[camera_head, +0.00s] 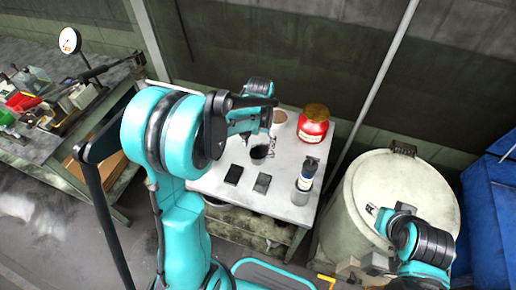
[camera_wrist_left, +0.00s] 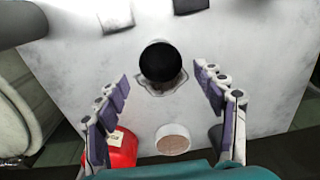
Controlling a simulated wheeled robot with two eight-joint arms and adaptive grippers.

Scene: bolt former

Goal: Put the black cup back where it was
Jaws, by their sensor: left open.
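The black cup (camera_head: 258,153) stands on the white table (camera_head: 212,180). In the left wrist view the black cup (camera_wrist_left: 160,61) is seen from above, round and dark, with an irregular grey shape around its lower side. My left gripper (camera_wrist_left: 163,88) is open and empty, its fingers spread to either side of the cup and apart from it. In the head view my left gripper (camera_head: 262,136) hangs just behind the cup, partly hidden by its own arm. My right gripper (camera_head: 374,211) is over the pale drum, small, and its jaw opening is unclear.
A red jar (camera_head: 313,125), a pale cup (camera_head: 283,117) and a bottle (camera_head: 305,177) stand on the table. Two dark flat pieces (camera_head: 233,174) (camera_head: 262,183) lie in front of the black cup. A large pale drum (camera_head: 392,185) stands right of the table. A cluttered bench (camera_head: 45,148) is at left.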

